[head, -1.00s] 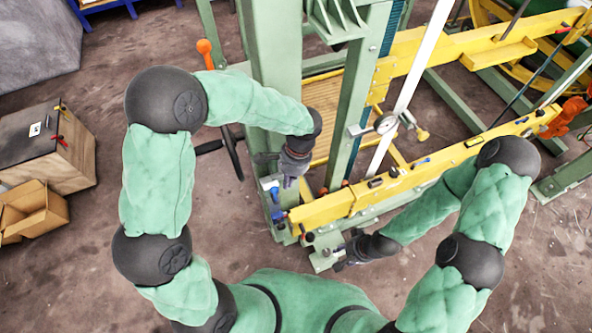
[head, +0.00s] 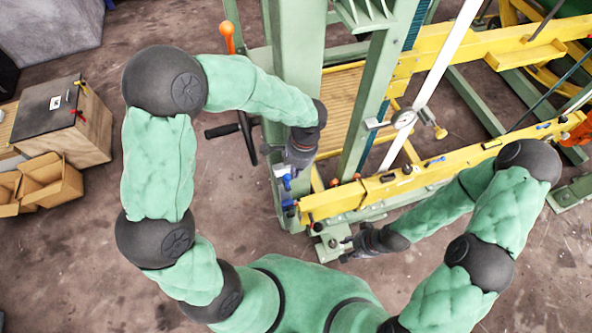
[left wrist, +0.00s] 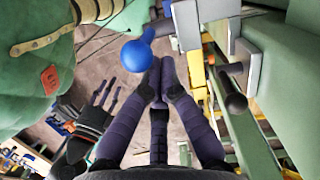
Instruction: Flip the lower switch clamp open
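In the head view, small clamps with blue parts (head: 287,183) sit on the near green post, beside the yellow beam's left end. Which is the lower switch clamp cannot be told. My left gripper (head: 299,163) is right above them. In the left wrist view, a blue ball handle (left wrist: 136,55) juts from a grey bracket (left wrist: 186,26), just left of and beyond my left fingertips (left wrist: 159,72). The fingers run close together and look empty; their closure is unclear. A dark knob (left wrist: 236,104) is to their right. My right gripper (head: 352,246) is low by the post's foot, fingers spread.
The yellow beam (head: 400,182) runs right from the post. A green upright (head: 372,95) and a white bar (head: 440,65) stand behind. An orange-tipped lever (head: 228,40) is left of the post. A wooden box (head: 85,135) and cartons (head: 48,182) are far left. Floor between is clear.

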